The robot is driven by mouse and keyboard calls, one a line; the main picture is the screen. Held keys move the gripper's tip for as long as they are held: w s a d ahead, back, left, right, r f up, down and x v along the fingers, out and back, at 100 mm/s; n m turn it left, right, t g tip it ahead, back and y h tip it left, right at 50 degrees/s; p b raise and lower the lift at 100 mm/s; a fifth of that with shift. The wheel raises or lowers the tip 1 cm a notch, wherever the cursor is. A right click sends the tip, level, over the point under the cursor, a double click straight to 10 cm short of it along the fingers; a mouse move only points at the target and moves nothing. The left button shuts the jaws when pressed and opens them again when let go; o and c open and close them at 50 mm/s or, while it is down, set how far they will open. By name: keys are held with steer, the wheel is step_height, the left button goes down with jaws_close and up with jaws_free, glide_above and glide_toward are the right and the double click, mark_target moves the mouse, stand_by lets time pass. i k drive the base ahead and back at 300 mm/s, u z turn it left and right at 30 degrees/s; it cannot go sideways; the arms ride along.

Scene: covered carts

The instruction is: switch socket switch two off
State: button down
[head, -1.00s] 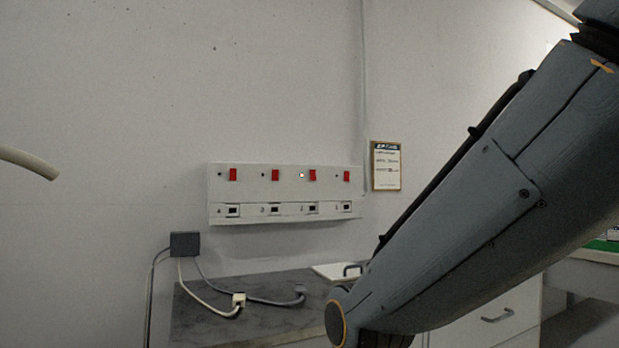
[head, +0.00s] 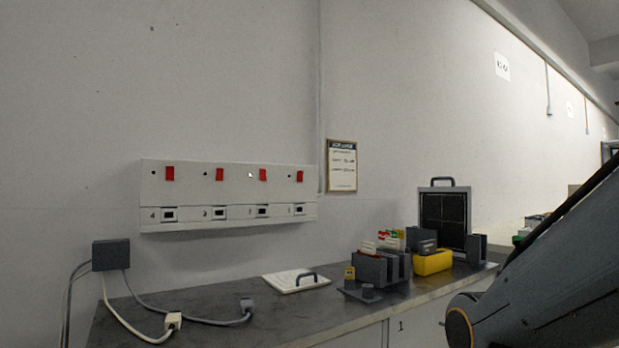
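A white socket panel (head: 229,196) is fixed to the wall left of centre in the head view. It carries a row of red rocker switches above a row of small dark sockets, with a small lamp left of each switch. The numbers under them look like 4 at the left down to 1 at the right. The third switch from the left (head: 263,175) seems to be number two. The lamp (head: 250,175) beside it is lit; the other lamps are dark. My gripper is out of view; only part of my arm shows at the lower right, apart from the panel.
A grey counter (head: 225,338) runs below the panel. A framed notice (head: 342,166) hangs right of the panel.

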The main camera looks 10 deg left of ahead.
mark_target(262, 172)
steer(key=i, duration=0.95)
steer(key=u, duration=1.9)
